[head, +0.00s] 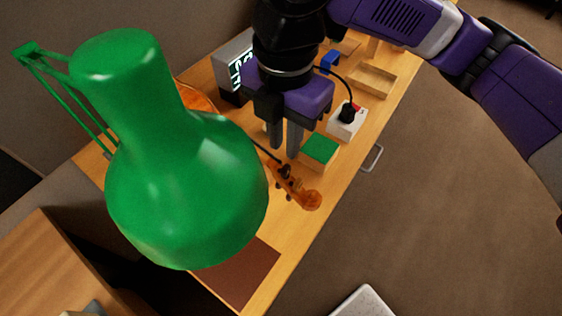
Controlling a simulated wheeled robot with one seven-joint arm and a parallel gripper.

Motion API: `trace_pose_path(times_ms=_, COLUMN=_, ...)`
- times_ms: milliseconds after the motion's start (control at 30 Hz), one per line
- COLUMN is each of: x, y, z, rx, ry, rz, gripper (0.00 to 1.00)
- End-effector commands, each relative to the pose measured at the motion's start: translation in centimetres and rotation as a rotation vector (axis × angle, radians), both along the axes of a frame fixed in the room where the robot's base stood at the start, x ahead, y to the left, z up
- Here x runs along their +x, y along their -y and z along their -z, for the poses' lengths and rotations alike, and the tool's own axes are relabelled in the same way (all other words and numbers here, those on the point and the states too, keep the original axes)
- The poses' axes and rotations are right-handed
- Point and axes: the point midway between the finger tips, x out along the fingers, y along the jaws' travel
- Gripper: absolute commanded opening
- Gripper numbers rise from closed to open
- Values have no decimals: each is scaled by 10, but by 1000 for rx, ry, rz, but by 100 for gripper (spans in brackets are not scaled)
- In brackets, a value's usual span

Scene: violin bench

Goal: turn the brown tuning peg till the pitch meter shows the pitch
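The violin lies on the bench, mostly behind the green lamp. An orange part of its body (196,97) shows at the lamp's upper right, and its scroll (310,199) points to the lower right. Small dark pegs (285,171) stick out at the pegbox; I cannot tell which is the brown one. The pitch meter (236,68) is a grey box with a lit display, partly hidden by my arm, and its reading is not legible. My gripper (285,150) points down above the pegbox, its two fingers apart with a narrow gap and nothing visible between them.
The large green lamp (185,170) blocks much of the left. Right of my gripper are a green-topped box (320,150) and a white socket block (343,128) with a black plug. A wooden tray (373,80) and blue object (330,62) lie behind. A brown mat (245,272) lies in front.

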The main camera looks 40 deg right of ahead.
Motion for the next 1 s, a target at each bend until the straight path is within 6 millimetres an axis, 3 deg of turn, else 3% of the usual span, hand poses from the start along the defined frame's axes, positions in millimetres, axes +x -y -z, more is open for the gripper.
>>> trace_pose_path(times_ms=500, x=0, y=0, z=66, rx=3, ry=1, rz=-5, gripper=19)
trace_pose_path(times_ms=900, x=1, y=-1, z=77, rx=3, ry=3, rz=-6, gripper=19)
trace_pose_path(times_ms=933, x=1, y=-1, z=77, rx=3, ry=3, rz=-6, gripper=17)
trace_pose_path(times_ms=1000, x=1, y=-1, z=77, rx=3, ry=3, rz=-6, gripper=3)
